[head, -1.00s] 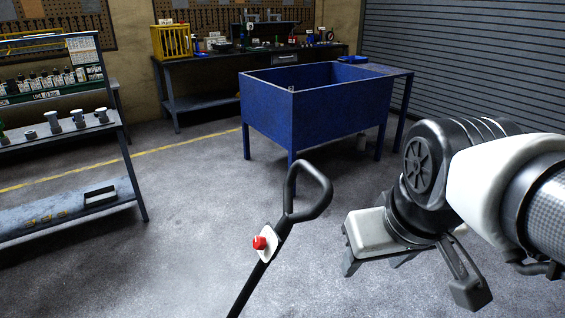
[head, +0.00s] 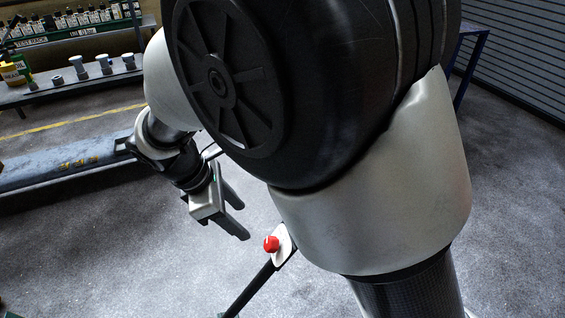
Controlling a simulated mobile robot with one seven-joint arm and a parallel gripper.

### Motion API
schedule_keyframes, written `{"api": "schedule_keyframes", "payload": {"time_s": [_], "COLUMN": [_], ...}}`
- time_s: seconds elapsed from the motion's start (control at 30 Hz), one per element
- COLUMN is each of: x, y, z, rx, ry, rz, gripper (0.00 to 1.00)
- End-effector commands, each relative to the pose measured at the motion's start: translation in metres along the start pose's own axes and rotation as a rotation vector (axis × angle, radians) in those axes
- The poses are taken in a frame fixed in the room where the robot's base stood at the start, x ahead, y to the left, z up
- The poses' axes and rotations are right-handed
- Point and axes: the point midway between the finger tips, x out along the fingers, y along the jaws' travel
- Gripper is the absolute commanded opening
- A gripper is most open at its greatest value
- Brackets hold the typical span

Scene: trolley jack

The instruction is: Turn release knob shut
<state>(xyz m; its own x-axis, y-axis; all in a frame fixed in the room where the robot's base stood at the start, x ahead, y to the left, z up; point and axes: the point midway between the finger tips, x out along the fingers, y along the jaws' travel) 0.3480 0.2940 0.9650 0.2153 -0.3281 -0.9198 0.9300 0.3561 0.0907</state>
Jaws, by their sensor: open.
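The red release knob (head: 271,244) sits on a pale plate (head: 284,246) fixed to the black jack handle (head: 251,288). The handle slants up to the right, and its upper loop is hidden behind my arm. My gripper (head: 242,222) is open and empty, to the upper left of the knob. Its fingers point down and right toward the knob, with a small gap in the picture and no contact visible. I cannot tell the depth between them.
My arm fills the upper middle and right of the view. A blue frame leg (head: 467,70) shows at the right. Floor around the handle looks clear.

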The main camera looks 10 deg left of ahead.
Motion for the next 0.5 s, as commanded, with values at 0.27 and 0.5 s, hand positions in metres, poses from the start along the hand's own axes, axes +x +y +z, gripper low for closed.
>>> {"api": "schedule_keyframes", "payload": {"time_s": [0.27,0.5], "x": [0.065,0.114], "y": [-0.002,-0.002], "z": [0.0,0.0], "rx": [0.002,0.003], "ry": [-0.003,-0.002], "rz": [-0.005,-0.004], "gripper": [0.52,0.52]}}
